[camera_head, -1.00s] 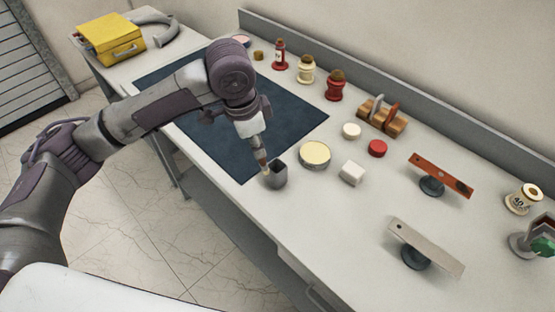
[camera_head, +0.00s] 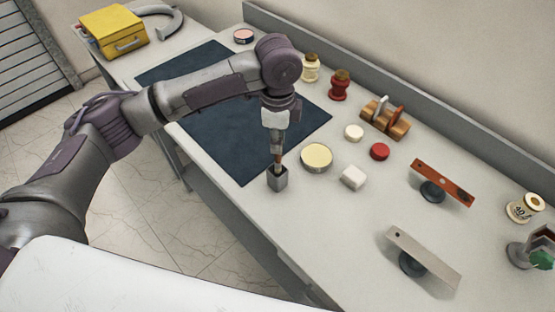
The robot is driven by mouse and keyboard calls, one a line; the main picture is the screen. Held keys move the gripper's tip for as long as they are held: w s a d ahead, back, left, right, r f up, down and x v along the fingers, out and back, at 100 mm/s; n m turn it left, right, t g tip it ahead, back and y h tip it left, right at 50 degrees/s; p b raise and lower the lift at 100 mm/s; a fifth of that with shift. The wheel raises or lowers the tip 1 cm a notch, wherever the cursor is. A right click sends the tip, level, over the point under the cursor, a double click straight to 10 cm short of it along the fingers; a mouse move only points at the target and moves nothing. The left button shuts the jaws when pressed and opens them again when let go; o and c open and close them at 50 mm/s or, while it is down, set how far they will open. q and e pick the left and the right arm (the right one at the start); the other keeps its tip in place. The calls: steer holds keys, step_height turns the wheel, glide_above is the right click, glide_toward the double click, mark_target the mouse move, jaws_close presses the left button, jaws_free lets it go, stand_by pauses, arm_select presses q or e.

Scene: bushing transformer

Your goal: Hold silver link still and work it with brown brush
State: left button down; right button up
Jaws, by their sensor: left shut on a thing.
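The silver link (camera_head: 423,257) is a flat grey bar with a small hole near its upper end. It rests tilted on a round dark stand at the lower right. My left gripper (camera_head: 277,150) points straight down over a small grey square cup (camera_head: 278,183) near the bench's front edge. It is shut on a thin brown piece, which looks like the brown brush (camera_head: 278,162). The brush's lower end goes down into or just behind the cup's rim; its tip is hidden. My right gripper is not in view.
A red-orange bar (camera_head: 442,182) on a similar stand lies behind the silver link. A dark mat (camera_head: 215,125) lies left. Bare bench lies between cup and link.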

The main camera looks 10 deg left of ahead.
mark_target(277, 162)
arm_select(q)
steer(key=shift+f, duration=0.8)
step_height(277, 162, down, 3)
steer(key=p, duration=0.3)
steer(key=shift+s, duration=0.1)
steer(key=shift+f, duration=0.65)
steer(key=c, duration=1.1)
jaws_free()
steer(key=shift+o, duration=0.2)
